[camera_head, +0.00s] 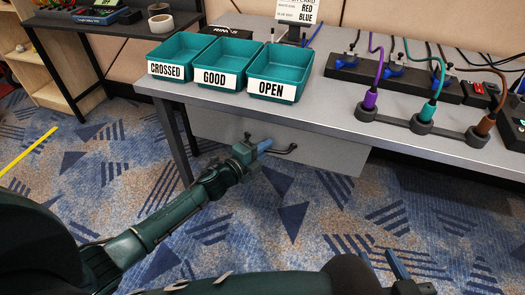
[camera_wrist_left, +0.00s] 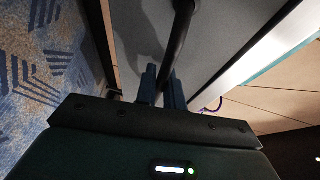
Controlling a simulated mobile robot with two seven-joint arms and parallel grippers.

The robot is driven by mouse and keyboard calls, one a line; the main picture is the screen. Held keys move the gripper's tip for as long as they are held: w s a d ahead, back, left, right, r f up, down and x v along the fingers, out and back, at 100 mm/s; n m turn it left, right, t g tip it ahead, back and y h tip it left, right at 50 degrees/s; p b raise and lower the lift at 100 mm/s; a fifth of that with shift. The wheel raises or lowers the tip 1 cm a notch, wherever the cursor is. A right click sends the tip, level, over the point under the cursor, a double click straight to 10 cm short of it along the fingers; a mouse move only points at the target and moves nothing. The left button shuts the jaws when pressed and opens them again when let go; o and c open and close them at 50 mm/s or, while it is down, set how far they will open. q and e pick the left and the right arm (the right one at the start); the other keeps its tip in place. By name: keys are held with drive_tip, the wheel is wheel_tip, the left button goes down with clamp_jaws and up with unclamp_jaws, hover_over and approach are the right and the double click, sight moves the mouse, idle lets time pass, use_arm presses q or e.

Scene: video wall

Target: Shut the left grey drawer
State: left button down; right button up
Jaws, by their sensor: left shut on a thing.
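The grey drawer front (camera_head: 325,152) hangs under the left part of the grey table. It has a black bar handle (camera_head: 284,151), which also shows in the left wrist view (camera_wrist_left: 181,30). My left gripper (camera_head: 264,146) is at this handle, in front of the drawer. In the left wrist view its two blue fingers (camera_wrist_left: 161,88) are shut with the handle's bar between them. How far the drawer stands out is hard to tell. My right gripper (camera_head: 397,266) is low at the bottom right, away from the drawer, only partly in view.
Three teal bins marked CROSSED (camera_head: 181,55), GOOD (camera_head: 220,62) and OPEN (camera_head: 280,74) stand on the table above the drawer. A dark side table (camera_head: 115,30) is at upper left. The carpet in front is clear.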

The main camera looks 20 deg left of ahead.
use_arm(q)
drive_tip(key=c, duration=1.5)
unclamp_jaws()
drive_tip(key=shift+w, duration=0.1)
